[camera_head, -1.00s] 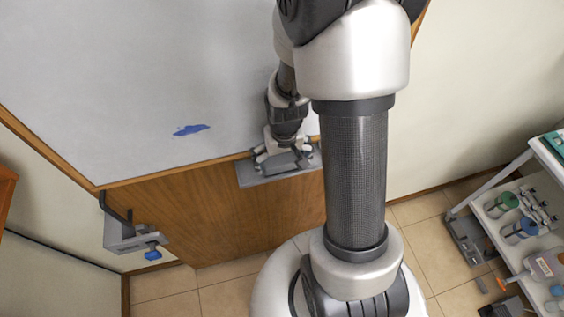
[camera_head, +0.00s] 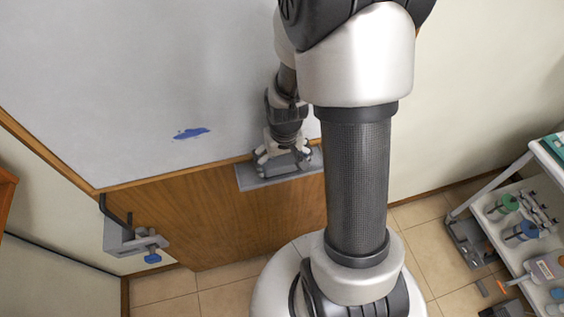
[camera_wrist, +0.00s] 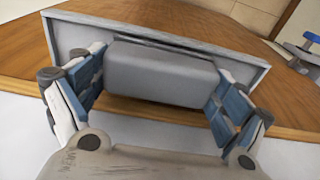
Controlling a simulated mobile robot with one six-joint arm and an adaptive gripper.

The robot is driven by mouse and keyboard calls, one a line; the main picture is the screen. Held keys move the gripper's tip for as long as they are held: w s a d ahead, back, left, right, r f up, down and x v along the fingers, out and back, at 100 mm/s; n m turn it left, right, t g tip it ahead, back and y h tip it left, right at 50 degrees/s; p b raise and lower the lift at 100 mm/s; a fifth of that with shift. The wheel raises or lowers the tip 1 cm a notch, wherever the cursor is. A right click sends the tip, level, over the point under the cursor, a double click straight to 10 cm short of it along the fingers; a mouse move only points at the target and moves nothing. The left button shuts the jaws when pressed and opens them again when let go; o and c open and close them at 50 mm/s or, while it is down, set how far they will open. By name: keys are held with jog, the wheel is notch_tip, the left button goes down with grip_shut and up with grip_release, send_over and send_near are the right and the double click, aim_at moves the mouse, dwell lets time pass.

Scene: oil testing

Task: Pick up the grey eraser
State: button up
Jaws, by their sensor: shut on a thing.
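The grey eraser (camera_wrist: 162,73) is a rounded block lying lengthwise between the two fingers of my gripper (camera_wrist: 160,85) in the wrist view. The fingers press on its two ends, so my gripper is shut on it. In the head view my gripper (camera_head: 284,162) is at the grey tray (camera_head: 252,182) on the whiteboard's lower edge. The eraser (camera_head: 285,163) shows small and partly hidden there. It is at the tray, and I cannot tell whether it still touches it. The tray's rim (camera_wrist: 100,18) frames the eraser in the wrist view.
The whiteboard (camera_head: 110,80) has a blue smear (camera_head: 191,133). A grey bracket with a blue knob (camera_head: 136,240) hangs at the lower left of the wooden panel (camera_head: 200,225). A shelf unit (camera_head: 520,215) with bottles stands at the right.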

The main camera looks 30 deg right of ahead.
jog(key=r, duration=0.3)
jog(key=shift+s+a, duration=0.1)
jog(key=shift+s, duration=0.25)
jog(key=s+a+b, duration=0.2)
jog(key=s+b, duration=0.6)
jog(key=s+a+b, duration=0.2)
jog(key=s+b, duration=0.6)
jog(key=shift+s+a+f+b, duration=0.15)
jog(key=shift+s+a+b, duration=0.15)
jog(key=shift+a+b, duration=0.1)
